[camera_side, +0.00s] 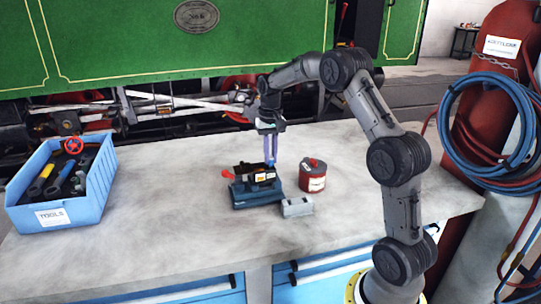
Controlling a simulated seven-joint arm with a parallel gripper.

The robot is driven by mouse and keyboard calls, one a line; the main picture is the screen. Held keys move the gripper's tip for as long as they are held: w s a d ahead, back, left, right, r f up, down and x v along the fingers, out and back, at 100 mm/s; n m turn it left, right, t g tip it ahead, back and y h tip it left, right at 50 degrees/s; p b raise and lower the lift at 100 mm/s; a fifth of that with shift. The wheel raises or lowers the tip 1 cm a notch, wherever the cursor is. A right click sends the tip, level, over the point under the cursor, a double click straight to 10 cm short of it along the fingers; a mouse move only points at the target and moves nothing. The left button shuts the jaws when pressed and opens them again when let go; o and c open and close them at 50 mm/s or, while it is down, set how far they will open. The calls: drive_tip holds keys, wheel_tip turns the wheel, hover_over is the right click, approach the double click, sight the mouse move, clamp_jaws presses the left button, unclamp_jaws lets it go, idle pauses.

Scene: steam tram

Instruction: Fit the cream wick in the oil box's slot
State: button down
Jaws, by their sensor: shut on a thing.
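The oil box (243,172) is a small dark box on a blue base (253,198) near the middle of the bench, with a red knob at its left. My gripper (271,161) points straight down over the right part of the box, its purple fingers close together. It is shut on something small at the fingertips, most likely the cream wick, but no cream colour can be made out. The fingertips are at or just above the box's top; I cannot tell if they touch. The slot is too small to see.
A red can (313,181) stands just right of the oil box, with a small grey block (297,207) in front. A blue tool crate (57,218) is at the left. The green tram (150,40) stands behind. The grey bench (165,190) is clear between crate and box.

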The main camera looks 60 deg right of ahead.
drive_tip(key=shift+f, duration=0.15)
idle(0.7)
drive_tip(key=c, duration=0.6)
unclamp_jaws()
drive_tip(key=shift+c, duration=0.2)
drive_tip(key=shift+r, duration=3.55)
